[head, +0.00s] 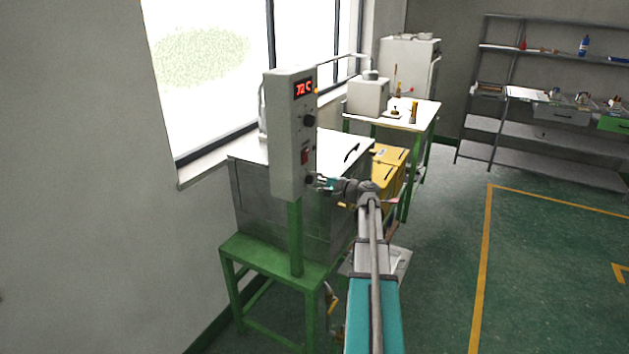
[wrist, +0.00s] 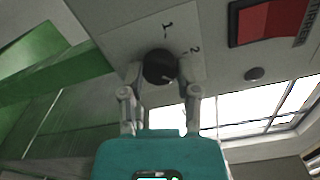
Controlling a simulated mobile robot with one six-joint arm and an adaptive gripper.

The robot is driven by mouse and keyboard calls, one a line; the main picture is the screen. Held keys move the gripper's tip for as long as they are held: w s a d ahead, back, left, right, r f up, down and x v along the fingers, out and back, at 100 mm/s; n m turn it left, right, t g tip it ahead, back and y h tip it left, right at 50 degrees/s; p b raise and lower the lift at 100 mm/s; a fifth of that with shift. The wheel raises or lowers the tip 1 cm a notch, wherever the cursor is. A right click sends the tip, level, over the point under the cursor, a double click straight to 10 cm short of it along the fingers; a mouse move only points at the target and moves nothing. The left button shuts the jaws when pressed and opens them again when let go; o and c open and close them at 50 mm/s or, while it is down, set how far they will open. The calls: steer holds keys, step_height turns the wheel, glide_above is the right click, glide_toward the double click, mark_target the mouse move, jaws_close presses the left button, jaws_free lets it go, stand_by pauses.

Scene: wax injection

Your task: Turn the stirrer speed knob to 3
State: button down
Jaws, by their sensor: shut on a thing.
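The grey control box (head: 287,135) stands on a green post, with a red 72 C display at its top. The stirrer speed knob (wrist: 160,66) is a round black knob low on its face; it also shows at my fingertips in the head view (head: 310,179). My gripper (head: 319,182) is shut on it, one finger on each side in the wrist view (wrist: 161,74). A small white mark shows on the knob's lower right. The printed numbers 1 (wrist: 167,25) and 2 (wrist: 194,50) show beside it; no 3 is visible.
A red switch (head: 305,157) and another black knob (head: 309,121) sit above on the box. A metal tank with a white lid (head: 343,147) stands behind it on a green stand (head: 270,262). Yellow boxes (head: 390,157) are beyond. The floor at right is clear.

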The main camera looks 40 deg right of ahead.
steer(key=shift+m, duration=1.3)
steer(key=shift+c, duration=2)
jaws_free()
steer(key=shift+o, duration=0.3)
steer(key=shift+s, duration=0.15)
steer(key=v, duration=1.1)
steer(key=shift+s+d, duration=0.15)
steer(key=shift+s, duration=0.2)
steer(key=shift+f, duration=0.1)
